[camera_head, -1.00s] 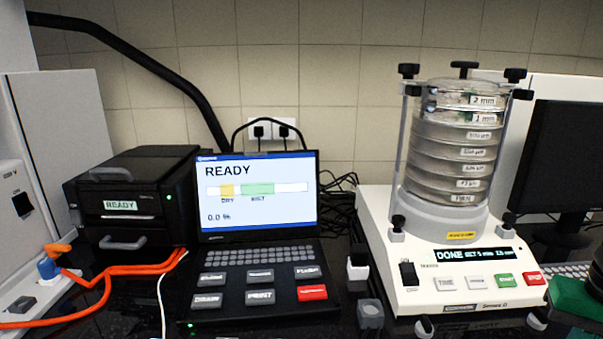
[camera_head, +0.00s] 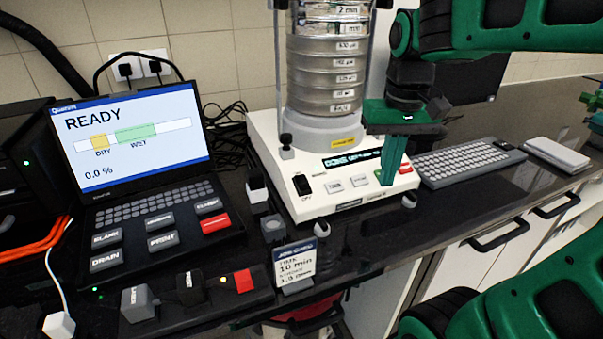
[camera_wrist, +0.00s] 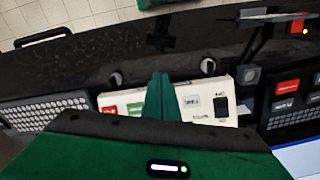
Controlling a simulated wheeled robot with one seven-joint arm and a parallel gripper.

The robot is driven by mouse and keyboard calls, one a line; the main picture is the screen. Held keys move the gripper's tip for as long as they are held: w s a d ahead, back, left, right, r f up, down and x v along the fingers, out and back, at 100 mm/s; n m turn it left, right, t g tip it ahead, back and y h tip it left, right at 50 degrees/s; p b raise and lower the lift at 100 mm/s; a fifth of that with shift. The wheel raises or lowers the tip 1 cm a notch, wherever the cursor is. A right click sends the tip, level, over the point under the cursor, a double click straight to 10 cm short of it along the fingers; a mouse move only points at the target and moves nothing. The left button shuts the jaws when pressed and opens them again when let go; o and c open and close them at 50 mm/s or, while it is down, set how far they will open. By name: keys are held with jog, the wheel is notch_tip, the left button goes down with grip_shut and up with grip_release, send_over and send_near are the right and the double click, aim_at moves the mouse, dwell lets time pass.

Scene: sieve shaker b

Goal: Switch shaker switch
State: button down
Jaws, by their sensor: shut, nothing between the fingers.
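In the wrist view my fingertips (camera_wrist: 159,78) cover part of the button row. My gripper hides the right of the display and the green button in the head view; contact cannot be told.
A laptop-like unit reading READY (camera_head: 140,135) stands left of the shaker. A keyboard (camera_head: 467,162) lies to the right. A card reading 10 min (camera_head: 294,265) and small switch boxes (camera_head: 190,288) are at the counter's front edge. Drawer handles stick out below.

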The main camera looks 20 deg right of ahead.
aim_at(305, 187)
jog(key=w+a+r+n, duration=0.3)
jog(key=w+a+r, duration=0.6)
jog(key=a, duration=0.4)
jog(key=shift+w+n+t, duration=0.3)
jog(key=f, duration=0.4)
jog(key=w+f, duration=0.1)
jog(key=f, duration=0.8)
jog(key=shift+w+f, duration=0.15)
jog(key=shift+f, duration=0.25)
